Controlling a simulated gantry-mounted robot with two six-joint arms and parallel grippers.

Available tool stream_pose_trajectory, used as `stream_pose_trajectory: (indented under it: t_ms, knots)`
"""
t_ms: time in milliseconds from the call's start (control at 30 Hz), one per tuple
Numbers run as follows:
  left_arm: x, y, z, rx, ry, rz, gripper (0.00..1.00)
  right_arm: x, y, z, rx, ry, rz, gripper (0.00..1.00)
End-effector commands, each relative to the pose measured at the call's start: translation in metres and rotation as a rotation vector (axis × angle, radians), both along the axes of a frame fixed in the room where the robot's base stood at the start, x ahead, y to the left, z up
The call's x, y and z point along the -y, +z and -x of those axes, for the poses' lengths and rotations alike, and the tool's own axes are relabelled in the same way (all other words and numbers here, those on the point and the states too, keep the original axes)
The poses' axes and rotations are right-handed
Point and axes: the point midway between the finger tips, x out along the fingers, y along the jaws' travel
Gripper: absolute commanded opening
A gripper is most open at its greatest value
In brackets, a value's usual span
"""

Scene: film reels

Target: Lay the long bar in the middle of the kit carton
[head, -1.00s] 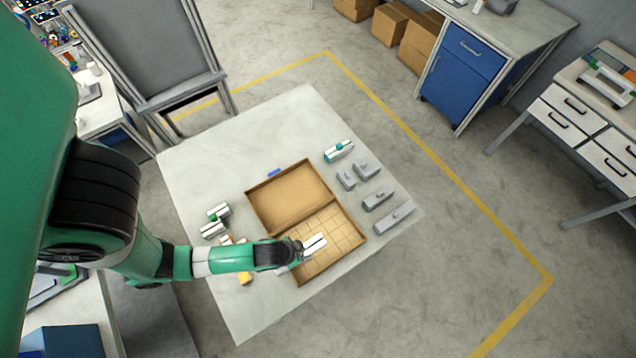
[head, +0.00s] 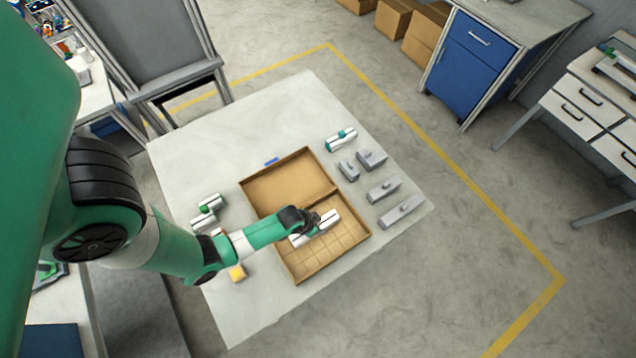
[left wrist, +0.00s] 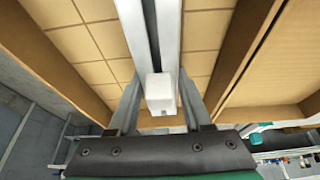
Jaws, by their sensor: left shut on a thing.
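My left gripper (head: 303,222) is over the kit carton (head: 335,253), a brown open box with a grid of square cells on its floor. It is shut on the long bar (head: 329,219), a white piece whose ends show on either side of the gripper. In the left wrist view the bar (left wrist: 170,30) has a dark lengthwise groove, and a white block on it sits between the fingers. The grid cells lie beneath it. I cannot tell whether the bar touches the carton floor. My right gripper is not in view.
The carton's open lid (head: 290,182) lies at its back. Several grey knobbed blocks (head: 384,190) and a white-green piece (head: 341,139) stand to the right. The table's front (head: 262,318) is clear.

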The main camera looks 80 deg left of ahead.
Motion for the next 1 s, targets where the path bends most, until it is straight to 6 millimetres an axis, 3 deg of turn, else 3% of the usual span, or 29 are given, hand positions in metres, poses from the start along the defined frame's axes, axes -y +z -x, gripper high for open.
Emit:
stream_pose_trajectory:
  t_ms: [267,300,467,767,867,1000]
  knots:
    - [0.0,-0.002,-0.001,0.002,0.0,-0.001,0.0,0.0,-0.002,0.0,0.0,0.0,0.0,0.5]
    - [0.0,-0.002,0.0,0.002,0.0,-0.001,0.53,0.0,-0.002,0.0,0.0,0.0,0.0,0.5]
    - [0.0,-0.001,0.0,0.001,0.0,0.0,0.8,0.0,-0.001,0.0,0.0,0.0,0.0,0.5]
    - [0.0,0.001,0.0,0.001,0.0,0.0,0.8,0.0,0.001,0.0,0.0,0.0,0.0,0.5]
    - [0.001,0.011,0.003,0.001,0.0,0.0,0.8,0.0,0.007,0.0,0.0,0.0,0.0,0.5]
    - [0.005,0.041,0.013,0.002,0.0,-0.001,0.8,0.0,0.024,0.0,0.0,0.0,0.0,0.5]
